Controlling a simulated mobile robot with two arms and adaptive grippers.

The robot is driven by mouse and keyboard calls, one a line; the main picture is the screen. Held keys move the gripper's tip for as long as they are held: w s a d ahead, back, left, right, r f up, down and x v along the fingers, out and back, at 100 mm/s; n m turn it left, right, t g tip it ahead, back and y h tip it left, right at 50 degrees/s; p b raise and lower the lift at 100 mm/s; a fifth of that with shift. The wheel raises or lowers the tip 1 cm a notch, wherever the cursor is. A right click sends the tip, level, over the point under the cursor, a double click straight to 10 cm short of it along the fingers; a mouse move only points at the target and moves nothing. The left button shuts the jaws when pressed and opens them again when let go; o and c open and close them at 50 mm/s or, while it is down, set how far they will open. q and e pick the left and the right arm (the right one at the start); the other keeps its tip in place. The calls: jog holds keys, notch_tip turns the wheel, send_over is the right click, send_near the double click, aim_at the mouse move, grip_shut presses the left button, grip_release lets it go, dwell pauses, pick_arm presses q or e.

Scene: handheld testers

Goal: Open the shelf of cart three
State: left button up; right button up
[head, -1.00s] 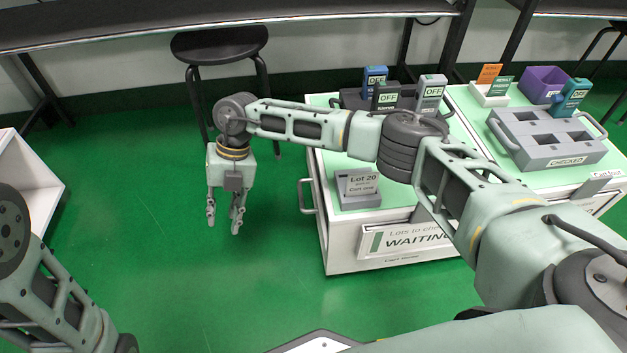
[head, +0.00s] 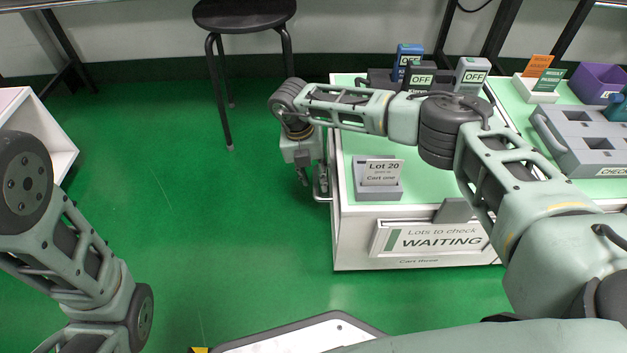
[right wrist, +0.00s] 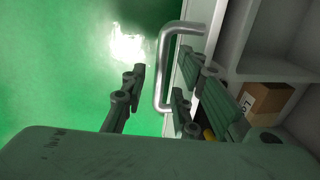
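The cart with the WAITING sign (head: 350,240) stands right of centre in the head view; small lettering below the sign seems to read "Cart three". A grey bar handle (head: 321,183) is on its left side. My right gripper (head: 303,176) points down beside that handle. In the right wrist view the gripper (right wrist: 160,95) is open, with the handle (right wrist: 163,70) between its fingers; I see no closed grip. My left gripper is out of view; only part of that arm shows at lower left.
On the cart top are a Lot 20 card holder (head: 381,180) and several OFF-marked testers. A second cart with a grey CHECKED tray (head: 585,150) stands to the right. A black stool (head: 243,15) is behind. Green floor left of the cart is clear. A cardboard box (right wrist: 267,100) sits in a white compartment.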

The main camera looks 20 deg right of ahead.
grip_shut()
dwell(0.3)
dwell(0.3)
